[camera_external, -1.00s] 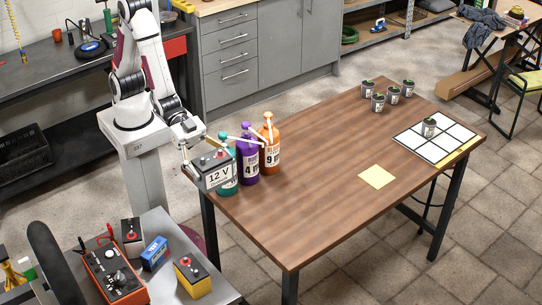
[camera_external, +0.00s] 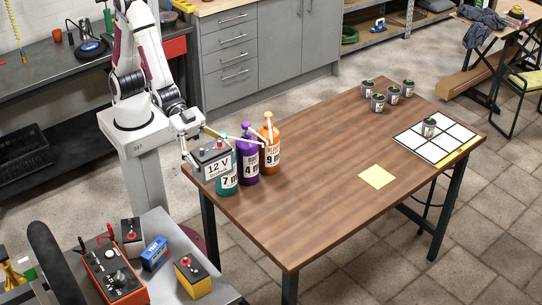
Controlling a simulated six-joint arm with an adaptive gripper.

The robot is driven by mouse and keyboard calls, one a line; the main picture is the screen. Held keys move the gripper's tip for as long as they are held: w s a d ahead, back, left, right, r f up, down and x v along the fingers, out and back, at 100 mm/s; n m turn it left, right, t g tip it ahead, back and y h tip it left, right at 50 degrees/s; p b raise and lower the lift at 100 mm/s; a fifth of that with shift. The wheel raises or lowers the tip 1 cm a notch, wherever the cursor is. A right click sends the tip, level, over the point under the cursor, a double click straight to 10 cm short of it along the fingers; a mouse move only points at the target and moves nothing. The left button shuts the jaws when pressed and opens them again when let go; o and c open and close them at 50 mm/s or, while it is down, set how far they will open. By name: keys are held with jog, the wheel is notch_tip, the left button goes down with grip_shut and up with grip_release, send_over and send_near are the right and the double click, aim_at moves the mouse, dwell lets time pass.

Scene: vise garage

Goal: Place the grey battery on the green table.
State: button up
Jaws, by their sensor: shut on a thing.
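The grey battery (camera_external: 216,169), marked 12 V, hangs in the air by the near left corner of the brown wooden table (camera_external: 320,200). My gripper (camera_external: 194,150) is shut on the battery, with its fingers partly hidden behind it. The battery covers part of the teal bottle (camera_external: 227,187), marked 7; I cannot tell whether they touch. No table in view looks green; the one beside my arm has a brown wood top.
A purple bottle (camera_external: 248,166) and an orange bottle (camera_external: 269,150) stand beside the teal one. A yellow note (camera_external: 376,177), small pots and a white grid board (camera_external: 440,148) lie farther right. The table's front middle is clear. A grey cart (camera_external: 215,285) holds other batteries.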

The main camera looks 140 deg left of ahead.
aim_at(211, 149)
notch_tip(211, 149, up, 8)
jog(key=shift+r, duration=0.1)
jog(key=w+a+n+g+y, duration=0.1)
jog(key=w+a+n+y, duration=0.15)
jog(key=a, duration=0.95)
jog(key=w+a+n+y, duration=0.1)
jog(key=a+n+y, duration=0.15)
jog(key=a, duration=1.05)
jog(key=s+a+n+g+y, duration=0.2)
jog(key=s+a+y, duration=0.15)
jog(key=a, duration=0.95)
jog(key=s+a+n+g+y, duration=0.15)
jog(key=s+a, duration=0.25)
jog(key=a, duration=0.9)
notch_tip(211, 149, down, 18)
jog(key=shift+s, duration=0.15)
jog(key=shift+n, duration=0.25)
notch_tip(211, 149, down, 6)
